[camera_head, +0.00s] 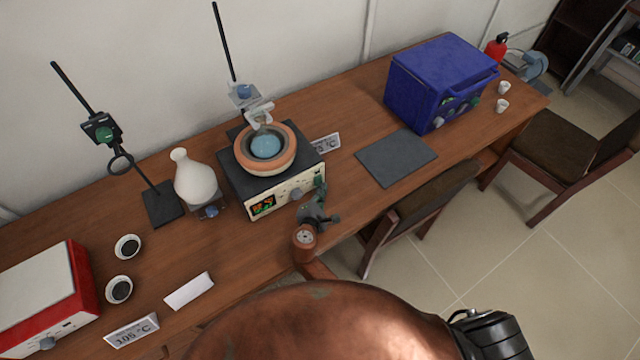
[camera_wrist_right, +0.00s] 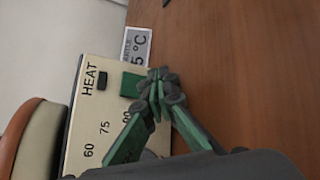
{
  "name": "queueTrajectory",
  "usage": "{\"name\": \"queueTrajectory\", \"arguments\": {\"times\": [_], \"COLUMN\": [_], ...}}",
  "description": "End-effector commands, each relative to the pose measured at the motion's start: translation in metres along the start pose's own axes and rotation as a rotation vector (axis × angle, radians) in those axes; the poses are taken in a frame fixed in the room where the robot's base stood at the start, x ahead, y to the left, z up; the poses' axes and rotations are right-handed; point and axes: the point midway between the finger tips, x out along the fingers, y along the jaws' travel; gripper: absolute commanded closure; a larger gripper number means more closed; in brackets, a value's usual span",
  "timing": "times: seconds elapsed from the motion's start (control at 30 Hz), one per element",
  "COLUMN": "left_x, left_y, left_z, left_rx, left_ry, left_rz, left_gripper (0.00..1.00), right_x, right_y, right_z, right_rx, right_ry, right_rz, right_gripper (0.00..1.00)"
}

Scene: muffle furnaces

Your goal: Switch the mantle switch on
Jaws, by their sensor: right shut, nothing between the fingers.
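The heating mantle (camera_head: 232,178) has a black top, a round orange-rimmed bowl with a blue flask (camera_head: 265,146), and a cream front panel (camera_head: 284,194) with a lit display and knob. In the right wrist view the panel (camera_wrist_right: 85,125) reads HEAT with a dial scale. A small black part (camera_wrist_right: 102,80) and a green square part (camera_wrist_right: 130,84) sit by that word; which is the switch I cannot tell. My right gripper (camera_head: 320,183) is shut and empty at the panel's right end. Its fingertips (camera_wrist_right: 160,78) are close beside the green part; contact is unclear. My left gripper is out of view.
A dark mat (camera_head: 396,158) and blue furnace (camera_head: 440,80) are to the right. A chair (camera_head: 420,210) stands at the table's front edge.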

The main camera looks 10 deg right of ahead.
Motion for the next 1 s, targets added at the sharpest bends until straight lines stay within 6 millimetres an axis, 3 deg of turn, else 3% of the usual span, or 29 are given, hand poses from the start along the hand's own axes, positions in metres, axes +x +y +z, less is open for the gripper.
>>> {"name": "queueTrajectory", "arguments": {"times": [1.0], "left_x": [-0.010], "left_y": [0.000], "left_z": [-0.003], "left_rx": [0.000], "left_ry": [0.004], "left_rz": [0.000], "left_gripper": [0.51], "right_x": [-0.010], "right_y": [-0.006], "right_z": [0.007], "right_rx": [0.000], "right_ry": [0.000], "right_rz": [0.001], "right_gripper": [1.00]}}
